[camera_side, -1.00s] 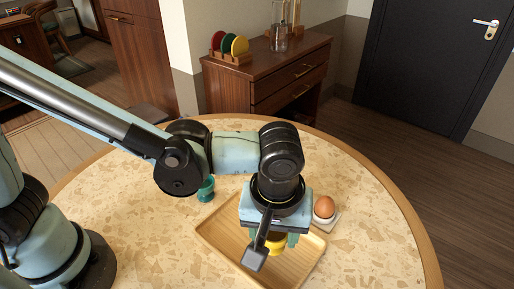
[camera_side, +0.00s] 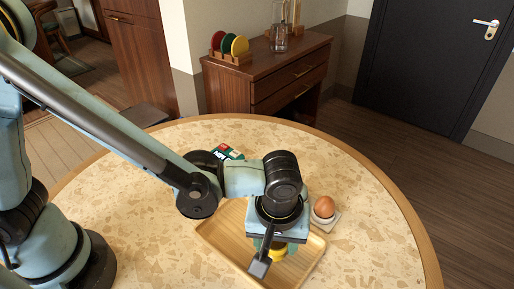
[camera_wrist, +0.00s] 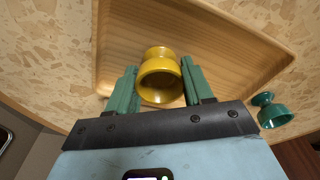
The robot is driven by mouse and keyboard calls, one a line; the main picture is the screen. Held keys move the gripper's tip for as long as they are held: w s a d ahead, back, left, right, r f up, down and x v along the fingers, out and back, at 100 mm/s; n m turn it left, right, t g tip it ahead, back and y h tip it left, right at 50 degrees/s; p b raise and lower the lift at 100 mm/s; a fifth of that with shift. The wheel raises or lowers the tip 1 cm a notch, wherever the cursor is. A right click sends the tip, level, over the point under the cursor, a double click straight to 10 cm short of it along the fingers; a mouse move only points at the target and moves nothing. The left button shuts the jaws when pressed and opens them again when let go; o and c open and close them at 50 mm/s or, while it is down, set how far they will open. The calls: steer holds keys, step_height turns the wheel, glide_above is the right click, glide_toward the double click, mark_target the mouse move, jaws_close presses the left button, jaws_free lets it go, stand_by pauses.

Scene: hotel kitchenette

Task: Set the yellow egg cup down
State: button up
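The yellow egg cup (camera_wrist: 160,78) sits between the two green fingers of my gripper (camera_wrist: 160,85) in the wrist view, its open rim toward the camera. The fingers appear to press on its sides. In the side view my gripper (camera_side: 272,252) points down over the light wooden tray (camera_side: 222,238), with part of the yellow egg cup (camera_side: 279,250) showing beside a finger. The tray also fills the middle of the wrist view (camera_wrist: 225,55). I cannot tell whether the cup's foot touches the tray floor.
A brown egg (camera_side: 324,206) rests on a small white dish (camera_side: 328,225) right of the tray. A teal egg cup (camera_wrist: 270,112) stands outside the tray. A green and red box (camera_side: 228,152) lies behind my arm.

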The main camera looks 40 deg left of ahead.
steer(key=o, duration=0.5)
steer(key=shift+c, duration=0.2)
steer(key=shift+r, duration=0.1)
step_height(320, 180, up, 12)
steer(key=s, duration=0.1)
steer(key=w+a+m+t, duration=0.1)
steer(key=a+m+t, duration=0.5)
steer(key=a, duration=1.9)
steer(key=shift+w+a+h, duration=0.15)
steer(key=shift+w+h, duration=0.15)
steer(key=shift+w, duration=0.05)
